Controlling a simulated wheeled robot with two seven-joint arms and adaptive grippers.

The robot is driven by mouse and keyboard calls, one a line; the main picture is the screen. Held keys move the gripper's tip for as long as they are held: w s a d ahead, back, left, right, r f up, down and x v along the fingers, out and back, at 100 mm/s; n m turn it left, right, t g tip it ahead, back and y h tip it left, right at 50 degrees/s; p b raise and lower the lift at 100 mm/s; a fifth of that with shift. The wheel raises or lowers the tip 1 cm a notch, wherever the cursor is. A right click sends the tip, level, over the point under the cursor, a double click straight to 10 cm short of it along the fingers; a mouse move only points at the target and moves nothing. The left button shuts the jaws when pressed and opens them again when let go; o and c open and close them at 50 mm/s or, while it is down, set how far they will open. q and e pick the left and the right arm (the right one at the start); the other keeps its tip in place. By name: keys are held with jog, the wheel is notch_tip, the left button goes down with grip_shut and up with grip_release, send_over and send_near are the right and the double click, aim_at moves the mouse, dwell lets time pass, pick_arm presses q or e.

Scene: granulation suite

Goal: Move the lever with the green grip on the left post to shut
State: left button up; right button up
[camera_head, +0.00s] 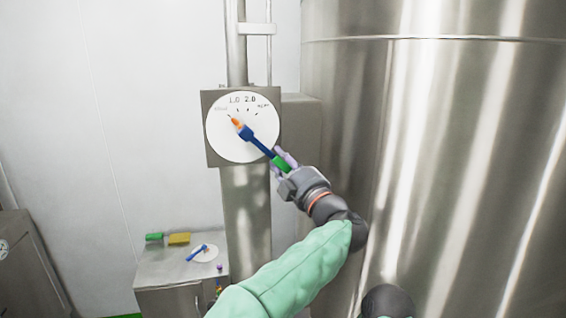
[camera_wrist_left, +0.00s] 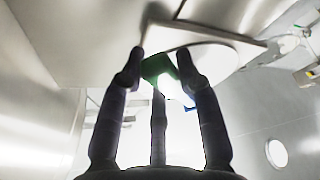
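The lever (camera_head: 259,143) is a blue bar on the round white dial (camera_head: 226,145) of the left post. Its orange tip (camera_head: 237,122) points up and left, near the small blurred label at the dial's upper left. Its green grip (camera_head: 281,163) is at the lower right end, beyond the dial's rim. My left gripper (camera_head: 283,160) has its fingers on both sides of the green grip. In the left wrist view the grip (camera_wrist_left: 157,67) shows between the fingertips. Whether they press on it is unclear. My right gripper is not in view.
The dial sits on a square grey plate (camera_head: 213,158) on the steel post (camera_head: 245,215). A large steel tank (camera_head: 450,150) stands close on the right. At lower left a grey cabinet (camera_head: 165,268) carries a green block (camera_head: 154,237), a yellow block (camera_head: 179,239) and a blue-handled item (camera_head: 196,252).

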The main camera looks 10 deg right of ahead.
pick_arm(q)
jog(key=shift+o, duration=1.4)
jog(key=v, duration=1.2)
jog(key=shift+f, duration=0.1)
